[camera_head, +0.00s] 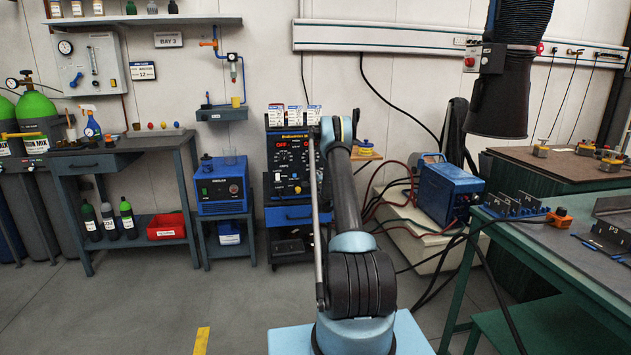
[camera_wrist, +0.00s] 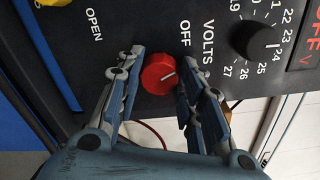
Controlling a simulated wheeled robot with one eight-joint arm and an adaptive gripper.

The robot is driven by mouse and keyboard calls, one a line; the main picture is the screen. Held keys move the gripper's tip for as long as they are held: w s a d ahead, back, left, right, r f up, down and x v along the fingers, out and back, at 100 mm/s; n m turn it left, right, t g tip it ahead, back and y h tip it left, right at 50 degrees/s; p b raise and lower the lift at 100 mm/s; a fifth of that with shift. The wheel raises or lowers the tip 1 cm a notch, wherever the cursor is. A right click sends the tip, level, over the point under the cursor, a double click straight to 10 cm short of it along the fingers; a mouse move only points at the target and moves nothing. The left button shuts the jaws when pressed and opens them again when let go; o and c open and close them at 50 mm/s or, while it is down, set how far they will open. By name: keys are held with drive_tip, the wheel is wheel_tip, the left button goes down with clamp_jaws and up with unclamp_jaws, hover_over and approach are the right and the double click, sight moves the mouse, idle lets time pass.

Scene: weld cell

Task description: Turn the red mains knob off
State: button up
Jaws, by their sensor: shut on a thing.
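The red mains knob (camera_wrist: 158,74) is on a dark panel in the wrist view, with a white pointer line slanting right and slightly up in the picture. The printed word OFF is above it and to the right, and OPEN stands further left. My gripper (camera_wrist: 160,70) has one finger on each side of the knob and is shut on it. In the head view the dark-faced welding machine (camera_head: 284,157) stands at the back wall; my arm reaches in front of it, hiding the knob and gripper there.
A black VOLTS dial (camera_wrist: 259,41) and a red display (camera_wrist: 308,48) are to the knob's right. Part of a yellow knob (camera_wrist: 52,2) shows at upper left. A blue cooler unit (camera_head: 222,188) stands left of the machine; a blue power box (camera_head: 450,189) and hoses lie right.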

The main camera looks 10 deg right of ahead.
drive_tip(key=shift+a+f+n, duration=0.1)
drive_tip(key=shift+a+n, duration=0.1)
drive_tip(key=shift+n, duration=1.8)
drive_tip(key=o, duration=1)
drive_tip(key=shift+f, duration=0.1)
drive_tip(key=shift+o, duration=0.2)
drive_tip(key=shift+d, duration=0.1)
drive_tip(key=shift+s, duration=0.1)
drive_tip(key=s, duration=1.1)
drive_tip(key=shift+s, duration=0.4)
